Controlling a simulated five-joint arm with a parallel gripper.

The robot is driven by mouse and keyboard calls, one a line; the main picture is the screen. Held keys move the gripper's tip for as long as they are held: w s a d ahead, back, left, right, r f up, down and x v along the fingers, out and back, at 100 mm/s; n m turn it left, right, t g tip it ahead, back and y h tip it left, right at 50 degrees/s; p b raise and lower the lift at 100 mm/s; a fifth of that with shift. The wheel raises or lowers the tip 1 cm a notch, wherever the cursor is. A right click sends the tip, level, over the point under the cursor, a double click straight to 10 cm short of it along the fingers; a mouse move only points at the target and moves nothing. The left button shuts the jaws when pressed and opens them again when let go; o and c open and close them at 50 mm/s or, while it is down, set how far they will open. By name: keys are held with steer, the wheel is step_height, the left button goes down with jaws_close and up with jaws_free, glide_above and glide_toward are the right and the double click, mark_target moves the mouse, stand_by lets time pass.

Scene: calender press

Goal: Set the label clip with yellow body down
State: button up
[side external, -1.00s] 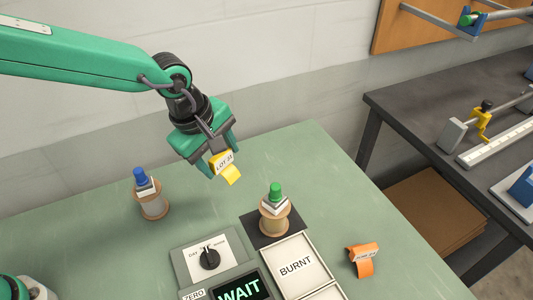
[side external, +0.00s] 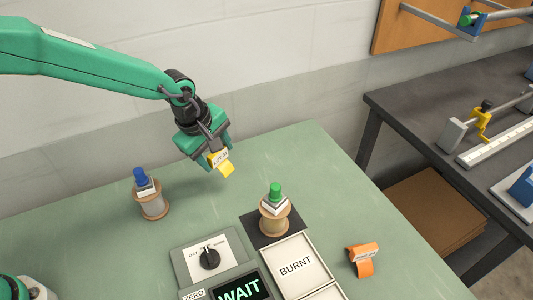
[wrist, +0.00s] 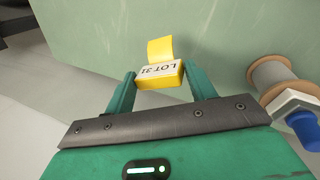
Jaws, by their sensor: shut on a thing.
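The label clip with yellow body (side external: 226,169) carries a white label with lot lettering. My gripper (side external: 217,158) is shut on it and holds it above the far part of the green table. In the wrist view the clip (wrist: 161,72) sits between the two green fingers (wrist: 158,84), its yellow tab pointing away from my gripper. The part of the table right under the clip is partly hidden by it.
A spool with a blue top (side external: 151,200) stands to the left. A spool with a green top (side external: 274,213) stands on a dark pad. An orange clip (side external: 363,261) lies at right. The control box (side external: 211,259) and BURNT tray (side external: 295,266) are in front. The far right table area is clear.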

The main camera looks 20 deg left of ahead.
steer(key=w+a+f, duration=0.2)
steer(key=w, duration=0.1)
steer(key=shift+w+a+f, duration=0.2)
steer(key=shift+a+f, duration=0.05)
steer(key=shift+f, duration=2)
steer(key=shift+f, duration=0.1)
steer(key=o, duration=1)
steer(key=shift+c, duration=0.2)
steer(key=v, duration=1.2)
